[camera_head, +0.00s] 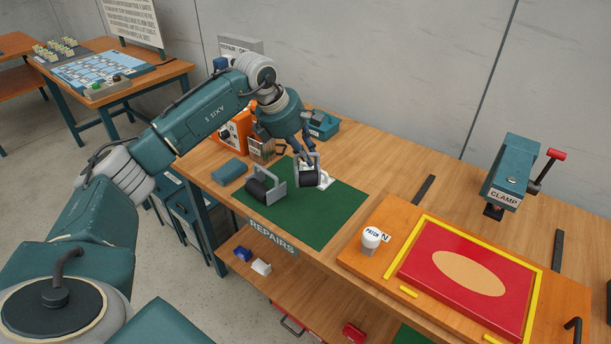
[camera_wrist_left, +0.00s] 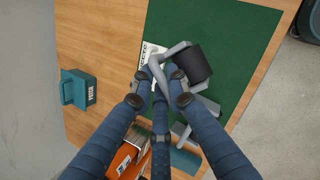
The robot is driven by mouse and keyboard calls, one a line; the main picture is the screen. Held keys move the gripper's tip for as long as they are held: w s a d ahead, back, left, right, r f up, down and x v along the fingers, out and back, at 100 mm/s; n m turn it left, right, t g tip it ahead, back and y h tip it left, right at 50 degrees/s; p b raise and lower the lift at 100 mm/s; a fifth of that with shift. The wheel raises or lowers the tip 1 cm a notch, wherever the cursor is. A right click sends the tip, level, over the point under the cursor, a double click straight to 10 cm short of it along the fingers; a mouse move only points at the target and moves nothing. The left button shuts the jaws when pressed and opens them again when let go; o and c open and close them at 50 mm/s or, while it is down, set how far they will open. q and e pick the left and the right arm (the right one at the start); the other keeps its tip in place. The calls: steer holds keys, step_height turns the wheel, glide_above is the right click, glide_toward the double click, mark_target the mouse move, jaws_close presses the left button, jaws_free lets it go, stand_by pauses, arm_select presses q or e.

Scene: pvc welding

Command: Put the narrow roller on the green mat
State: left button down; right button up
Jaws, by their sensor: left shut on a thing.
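The green mat (camera_head: 322,229) lies on the wooden bench and also fills the upper middle of the left wrist view (camera_wrist_left: 222,18). My left gripper (camera_head: 306,157) is shut on the grey frame of a black roller (camera_head: 309,178), which looks like the narrower of two. This roller is over the mat's far part; I cannot tell whether it touches the mat. A second, wider roller (camera_head: 262,191) rests on the mat's left part. My right gripper is not in view.
A white-capped can (camera_head: 371,239) and red panel (camera_head: 430,274) are right.

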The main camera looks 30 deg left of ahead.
arm_select(q)
step_height(320, 180, down, 7)
steer(key=shift+f+p, duration=0.1)
steer(key=shift+p, duration=0.25)
steer(key=shift+f, duration=0.1)
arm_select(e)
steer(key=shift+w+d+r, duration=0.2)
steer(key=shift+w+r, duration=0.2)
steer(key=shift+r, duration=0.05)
arm_select(q)
steer(key=shift+f, duration=0.1)
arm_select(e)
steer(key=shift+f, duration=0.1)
arm_select(q)
steer(key=c, duration=1.7)
jaws_free()
steer(key=shift+r, duration=0.2)
steer(key=shift+b+v, duration=1)
steer(key=shift+v, duration=4.95)
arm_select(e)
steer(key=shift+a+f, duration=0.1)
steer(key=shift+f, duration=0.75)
